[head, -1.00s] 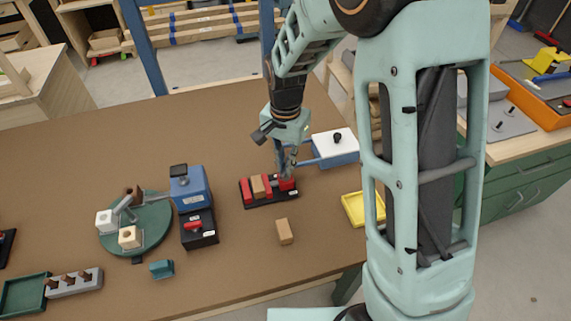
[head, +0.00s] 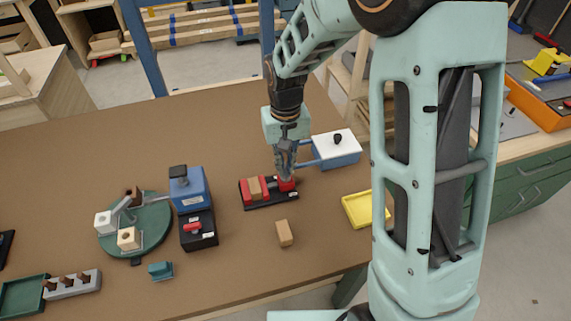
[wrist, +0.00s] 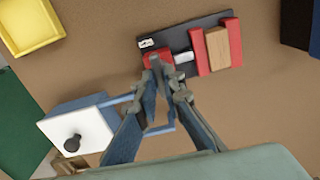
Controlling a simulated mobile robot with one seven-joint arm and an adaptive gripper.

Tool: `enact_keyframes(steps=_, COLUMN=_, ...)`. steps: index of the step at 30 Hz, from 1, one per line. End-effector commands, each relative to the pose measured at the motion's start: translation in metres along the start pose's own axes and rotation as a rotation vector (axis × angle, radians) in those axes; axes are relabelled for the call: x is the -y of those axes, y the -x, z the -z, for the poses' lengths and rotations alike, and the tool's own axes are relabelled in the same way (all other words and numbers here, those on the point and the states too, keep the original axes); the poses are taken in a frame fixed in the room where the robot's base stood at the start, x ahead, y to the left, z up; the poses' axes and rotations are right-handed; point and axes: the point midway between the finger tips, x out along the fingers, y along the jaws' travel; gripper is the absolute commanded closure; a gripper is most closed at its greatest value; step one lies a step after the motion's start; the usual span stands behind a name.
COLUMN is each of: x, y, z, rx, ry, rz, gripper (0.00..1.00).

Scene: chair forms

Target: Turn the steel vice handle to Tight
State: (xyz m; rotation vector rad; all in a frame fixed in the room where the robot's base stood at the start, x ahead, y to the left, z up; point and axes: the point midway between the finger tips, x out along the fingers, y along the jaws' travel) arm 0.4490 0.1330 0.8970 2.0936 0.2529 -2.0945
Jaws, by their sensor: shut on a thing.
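The vice has a black base (wrist: 212,75), red jaws (wrist: 234,42) and a wooden block (wrist: 217,48) between them. In the head view the vice (head: 246,192) lies mid-table. A short steel screw (wrist: 183,57) runs from the jaws to a red end block (wrist: 151,60). My gripper (head: 286,176) points down over that end block. In the wrist view my gripper (wrist: 164,70) has its fingertips close together at the end block, shut on the steel handle. The fingers hide most of the handle. A small white label (wrist: 147,43) is beside the end block; its text is unreadable.
A blue box with a white top and black knob (head: 336,147) stands close right of the gripper. A yellow tray (head: 364,210) is at the right. A loose wooden block (head: 285,233) lies in front. A blue device (head: 190,190) and a green turntable (head: 157,231) stand left.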

Motion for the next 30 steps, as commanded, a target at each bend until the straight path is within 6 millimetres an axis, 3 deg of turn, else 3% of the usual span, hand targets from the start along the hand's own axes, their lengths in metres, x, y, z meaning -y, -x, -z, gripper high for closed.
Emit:
enact_keyframes(steps=16, x=0.0002, y=0.0006, z=0.0004, rx=-0.001, ry=0.024, rz=0.0, gripper=1.0)
enact_keyframes(steps=17, x=0.0001, y=0.0006, z=0.0004, rx=-0.001, ry=0.024, rz=0.0, gripper=0.88)
enact_keyframes(steps=21, x=0.0001, y=0.0004, z=0.0003, rx=-0.001, ry=0.023, rz=0.0, gripper=0.74)
enact_keyframes(steps=30, x=-0.0001, y=0.0021, z=0.0004, rx=-0.001, ry=0.023, rz=0.0, gripper=0.74)
